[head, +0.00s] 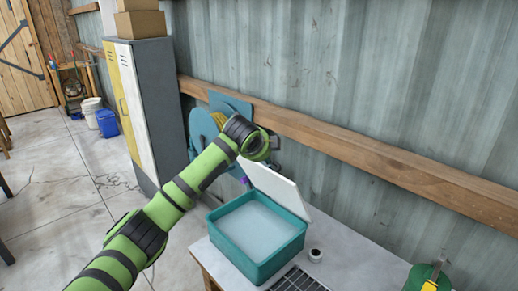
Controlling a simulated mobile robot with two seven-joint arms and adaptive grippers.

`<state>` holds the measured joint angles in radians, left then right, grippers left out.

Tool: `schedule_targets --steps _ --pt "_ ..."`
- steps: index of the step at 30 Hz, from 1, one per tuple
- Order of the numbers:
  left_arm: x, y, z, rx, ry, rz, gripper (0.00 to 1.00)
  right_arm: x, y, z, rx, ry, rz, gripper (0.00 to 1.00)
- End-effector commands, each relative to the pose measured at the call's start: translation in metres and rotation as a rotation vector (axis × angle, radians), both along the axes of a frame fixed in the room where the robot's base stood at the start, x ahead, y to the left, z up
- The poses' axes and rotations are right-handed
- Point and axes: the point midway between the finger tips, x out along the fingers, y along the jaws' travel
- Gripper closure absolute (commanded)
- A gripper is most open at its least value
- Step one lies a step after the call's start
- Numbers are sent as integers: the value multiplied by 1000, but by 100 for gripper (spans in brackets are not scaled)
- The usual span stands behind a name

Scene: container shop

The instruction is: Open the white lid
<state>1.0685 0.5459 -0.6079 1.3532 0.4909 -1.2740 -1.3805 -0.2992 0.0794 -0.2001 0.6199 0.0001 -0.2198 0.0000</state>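The teal box (257,270) stands on the grey table with its top open, and its pale inside shows. The white lid (275,186) is raised at the box's back edge and leans up and back, well clear of the opening. My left arm reaches in from the lower left, and its end with the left gripper (274,148) is just above and behind the lid's upper edge. The fingers are mostly hidden, so I cannot tell whether they are open or touch the lid. My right gripper is not in view.
A small white-and-dark round item (315,255) stands right of the box, and a dark grid-like panel (298,281) lies in front. A green object with a yellow-handled piece (425,279) is at the lower right. A corrugated wall with a wooden rail (400,172) bounds the back.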

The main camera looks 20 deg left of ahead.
Motion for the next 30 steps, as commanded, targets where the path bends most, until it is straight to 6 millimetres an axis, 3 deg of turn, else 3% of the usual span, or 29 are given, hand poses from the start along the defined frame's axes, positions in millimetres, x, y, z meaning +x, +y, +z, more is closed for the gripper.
schedule_targets --steps 9,21,22,25,28,30 --pt "-40 -4 32 -1 0 0 55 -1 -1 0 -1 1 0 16" --pt "-48 -5 38 -3 2 0 55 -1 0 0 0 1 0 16" --pt "-48 -5 38 -3 2 0 59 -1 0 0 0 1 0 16" --pt "-50 -8 32 -11 9 1 99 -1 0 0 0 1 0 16" --pt "-58 -23 3 -56 36 10 100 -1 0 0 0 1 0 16" --pt "-70 -40 -30 -113 66 30 100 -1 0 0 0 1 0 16"
